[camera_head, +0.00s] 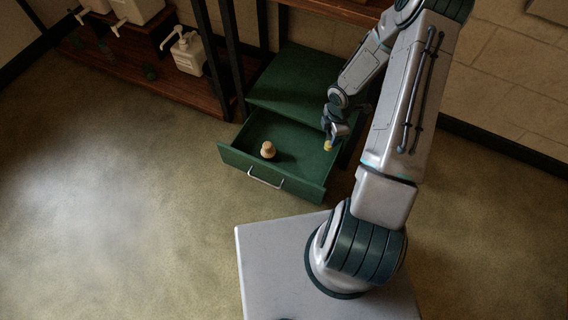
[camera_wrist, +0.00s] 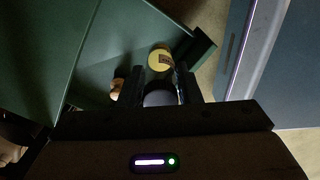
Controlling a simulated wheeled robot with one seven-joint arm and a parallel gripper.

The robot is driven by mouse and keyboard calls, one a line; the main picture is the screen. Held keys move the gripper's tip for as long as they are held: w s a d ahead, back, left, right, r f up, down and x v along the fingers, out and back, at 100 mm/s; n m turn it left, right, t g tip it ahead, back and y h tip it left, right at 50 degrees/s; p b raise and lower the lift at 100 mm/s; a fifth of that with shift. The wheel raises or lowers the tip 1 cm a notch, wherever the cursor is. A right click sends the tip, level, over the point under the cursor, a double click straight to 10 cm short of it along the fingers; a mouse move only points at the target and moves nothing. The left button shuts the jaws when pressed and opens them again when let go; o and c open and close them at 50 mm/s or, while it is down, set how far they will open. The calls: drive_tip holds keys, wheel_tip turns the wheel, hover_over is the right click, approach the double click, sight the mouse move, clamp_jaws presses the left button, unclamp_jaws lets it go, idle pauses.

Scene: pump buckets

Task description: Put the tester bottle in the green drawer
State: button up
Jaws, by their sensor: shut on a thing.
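The green drawer (camera_head: 236,160) is pulled open from the green cabinet, with its silver handle at the front. My gripper (camera_head: 330,143) is over the right part of the drawer, pointing down. It is shut on the tester bottle (camera_head: 329,147), of which only a small yellow end shows in the head view. In the wrist view the bottle (camera_wrist: 159,60) shows a round yellow end and a dark body between the two fingers (camera_wrist: 162,90). The drawer (camera_wrist: 95,70) lies beneath it there. I cannot tell whether the bottle touches the drawer floor.
A small wooden knob-like object (camera_head: 268,150) stands in the drawer, left of my gripper; it also shows in the wrist view (camera_wrist: 117,87). A white pump bottle (camera_head: 188,53) stands on the wooden shelf (camera_head: 140,75) at the left. The floor in front of the drawer is clear.

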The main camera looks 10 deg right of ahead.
wheel_tip(320, 180, down, 12)
drive_tip(key=s+a+n+b, duration=0.1)
drive_tip(key=s+n+b, duration=0.2)
drive_tip(key=n+b, duration=0.25)
drive_tip(key=shift+w+a+f+b, duration=1.05)
drive_tip(key=shift+a+f, duration=0.65)
drive_tip(key=shift+f, duration=0.25)
drive_tip(key=shift+w+a+f+b, duration=1.05)
drive_tip(key=shift+a+f, duration=0.6)
drive_tip(key=shift+f, duration=0.3)
drive_tip(key=shift+w+a+f+b, duration=1.05)
drive_tip(key=shift+a+f, duration=0.65)
drive_tip(key=shift+f, duration=0.25)
drive_tip(key=shift+f, duration=0.2)
drive_tip(key=o, duration=1)
drive_tip(key=shift+r, duration=0.1)
